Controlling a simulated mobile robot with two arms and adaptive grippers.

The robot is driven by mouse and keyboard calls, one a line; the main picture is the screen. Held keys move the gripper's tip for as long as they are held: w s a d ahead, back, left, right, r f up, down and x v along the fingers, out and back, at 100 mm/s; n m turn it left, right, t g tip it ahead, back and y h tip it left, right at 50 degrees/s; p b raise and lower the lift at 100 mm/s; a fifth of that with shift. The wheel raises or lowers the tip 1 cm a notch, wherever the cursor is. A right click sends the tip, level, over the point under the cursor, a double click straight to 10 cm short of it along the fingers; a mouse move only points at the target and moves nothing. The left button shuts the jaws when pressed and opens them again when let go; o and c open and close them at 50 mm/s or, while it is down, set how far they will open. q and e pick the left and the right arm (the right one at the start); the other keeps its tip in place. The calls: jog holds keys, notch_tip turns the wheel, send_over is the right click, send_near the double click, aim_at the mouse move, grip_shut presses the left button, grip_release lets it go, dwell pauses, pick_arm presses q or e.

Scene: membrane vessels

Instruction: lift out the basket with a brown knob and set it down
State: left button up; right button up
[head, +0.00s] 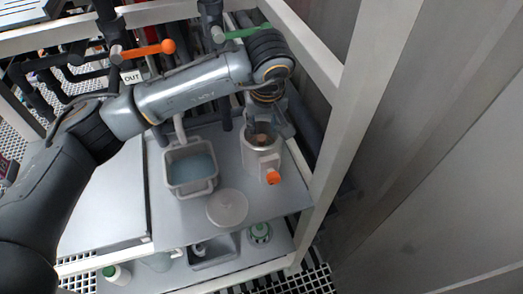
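A grey cylindrical vessel (250,158) with an orange knob (273,177) on its front stands on the upper shelf. A small brown knob (262,138) shows in its dark open top; the basket's body is hidden inside. My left gripper (267,124) points down right over the vessel's mouth. Its fingers look spread, above or around the brown knob, with no clear contact. My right gripper is not in view.
A grey tub (208,187) with bluish contents and a round grey lid (227,207) sit left of the vessel. White frame posts (357,95) stand close on the right. Pipes with orange (150,49) and green (247,32) valve handles run behind. Bottles stand on the lower shelf.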

aim_at(261, 138)
pick_arm(q)
jog(key=x, duration=0.1)
jog(key=p+x, duration=0.1)
jog(key=x, duration=0.2)
jog(key=shift+s+a+f+p, duration=0.15)
jog(key=shift+s+p, duration=0.15)
jog(key=shift+p, duration=0.05)
jog(key=shift+w+f, duration=0.2)
jog(key=shift+f, duration=0.3)
grip_shut()
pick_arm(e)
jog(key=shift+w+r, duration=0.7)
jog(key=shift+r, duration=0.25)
